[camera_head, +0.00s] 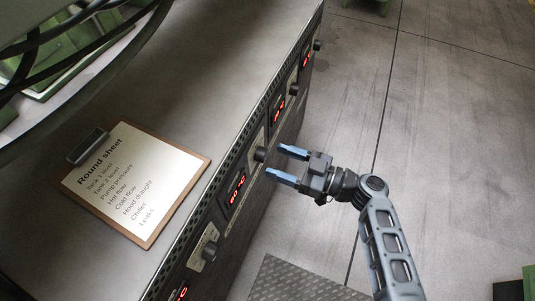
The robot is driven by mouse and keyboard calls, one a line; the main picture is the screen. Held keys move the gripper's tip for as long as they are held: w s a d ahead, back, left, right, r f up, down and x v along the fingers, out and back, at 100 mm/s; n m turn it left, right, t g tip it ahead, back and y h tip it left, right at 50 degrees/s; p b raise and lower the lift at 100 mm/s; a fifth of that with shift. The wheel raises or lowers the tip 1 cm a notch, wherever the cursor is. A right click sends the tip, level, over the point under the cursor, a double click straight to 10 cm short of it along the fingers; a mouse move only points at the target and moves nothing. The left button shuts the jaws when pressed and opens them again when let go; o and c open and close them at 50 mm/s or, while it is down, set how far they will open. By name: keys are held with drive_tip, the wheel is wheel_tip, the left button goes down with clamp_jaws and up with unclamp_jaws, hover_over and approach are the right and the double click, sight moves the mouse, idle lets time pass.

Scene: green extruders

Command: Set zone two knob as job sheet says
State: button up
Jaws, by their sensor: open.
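A grey control panel (240,155) runs diagonally along the cabinet front, with several dark knobs and red displays. One knob (260,154) is directly left of my gripper (276,161), which is open with blue fingertips pointing at it. The fingers look a little apart from the knob, with nothing between them. A display (237,190) below that knob shows a red number in °C. Labels are too small to read, so I cannot tell which knob is zone two. No job sheet shows.
A clipboard (152,237) titled "Round sheet" lies on the cabinet top, listing tank levels, pump pressure, flows and leaks. Black cables (75,22) hang at upper left. Open concrete floor (450,130) is to the right, with a tread plate (300,283) at the bottom.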

sight(266, 157)
drive_tip(key=shift+x, duration=1.9)
drive_tip(key=shift+c, duration=0.4)
drive_tip(key=c, duration=1)
